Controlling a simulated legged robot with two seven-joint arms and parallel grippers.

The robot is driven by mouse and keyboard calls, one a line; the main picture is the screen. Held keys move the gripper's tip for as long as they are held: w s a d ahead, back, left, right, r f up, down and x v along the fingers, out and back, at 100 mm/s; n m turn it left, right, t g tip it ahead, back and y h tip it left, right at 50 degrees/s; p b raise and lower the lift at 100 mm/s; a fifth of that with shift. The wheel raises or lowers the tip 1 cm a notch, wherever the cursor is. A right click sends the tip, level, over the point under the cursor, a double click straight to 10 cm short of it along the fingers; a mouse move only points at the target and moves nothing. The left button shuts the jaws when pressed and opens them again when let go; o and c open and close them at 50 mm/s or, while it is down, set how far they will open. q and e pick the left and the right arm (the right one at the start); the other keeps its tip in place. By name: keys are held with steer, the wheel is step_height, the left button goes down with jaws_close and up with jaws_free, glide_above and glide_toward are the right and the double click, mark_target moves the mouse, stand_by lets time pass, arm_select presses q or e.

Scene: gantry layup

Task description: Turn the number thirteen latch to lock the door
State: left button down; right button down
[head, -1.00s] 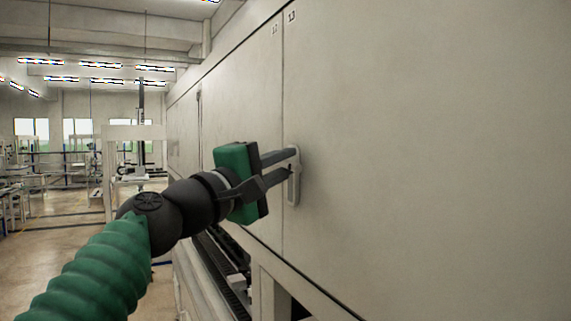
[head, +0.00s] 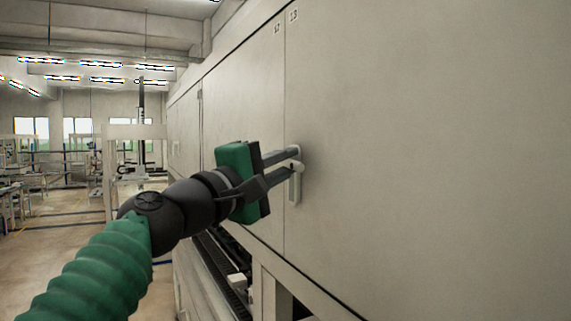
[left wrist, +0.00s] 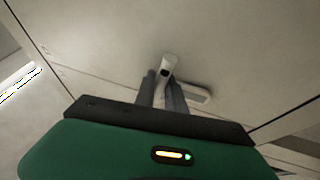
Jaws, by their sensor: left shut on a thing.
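The latch (head: 295,188) is a small pale handle on an upright oblong plate, beside the door seam in the head view. Above it, a small label (head: 293,15) seems to read 13. The door (head: 430,140) is a large pale flat panel, flush with its neighbour. My left gripper (head: 295,160) comes in from the left, its two grey fingers shut on the latch handle. In the left wrist view, the white handle (left wrist: 168,64) sits between the fingers, angled away from its plate (left wrist: 198,94). The fingers hide part of the latch. My right gripper is out of view.
Another label (head: 277,29) marks the neighbouring panel left of the seam. Below the panels is an open bay with dark rails (head: 224,268) and a pale post. Open floor (head: 60,255) lies left, with workbenches farther back.

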arm_select(q)
steer(key=shift+d+f, duration=0.3)
steer(key=shift+f, duration=0.1)
steer(key=m+h+b, duration=0.1)
steer(key=b, duration=0.1)
steer(key=f+m+b, duration=0.1)
steer(key=m+b, duration=0.1)
steer(key=b, duration=0.1)
steer(key=m+h+b, duration=0.1)
steer(key=m+b, duration=0.1)
steer(key=shift+w+a+f+h, duration=0.1)
steer(key=shift+w+f+h, duration=0.05)
steer(key=shift+f+h, duration=0.15)
steer(key=c, duration=1.4)
jaws_free()
steer(key=shift+r, duration=0.3)
